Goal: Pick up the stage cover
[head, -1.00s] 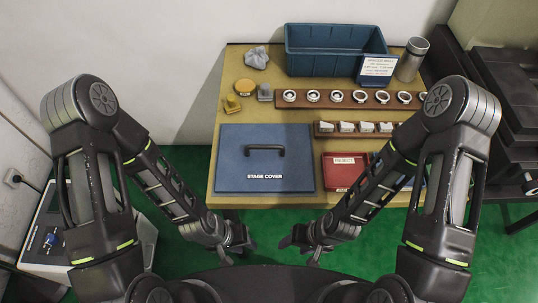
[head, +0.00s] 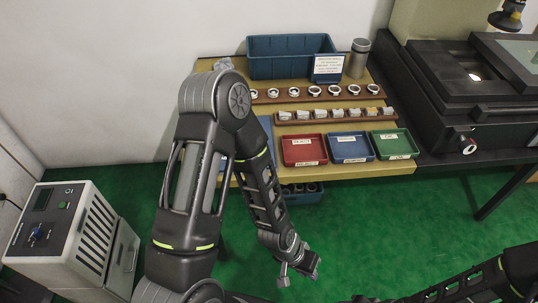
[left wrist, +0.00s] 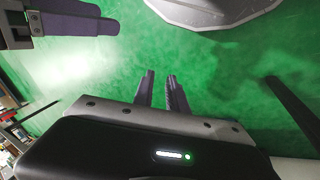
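The stage cover (head: 266,127) is a flat blue panel lying on the left part of the table. My left arm hides nearly all of it in the head view, including its handle; only a thin blue strip shows. My left gripper (head: 300,271) hangs in front of the table over the green floor, well apart from the cover. Its two fingers (left wrist: 162,90) stand slightly apart with nothing between them in the left wrist view. My right arm is low at the bottom right of the head view; its gripper is at the bottom edge, its fingers unclear.
The tan table (head: 345,171) holds a blue bin (head: 290,66), rows of rings, a metal cylinder (head: 358,60) and red (head: 303,149), blue (head: 350,147) and green (head: 394,144) trays. A dark machine (head: 470,95) stands at right, a grey box (head: 75,235) at left. The front floor is clear.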

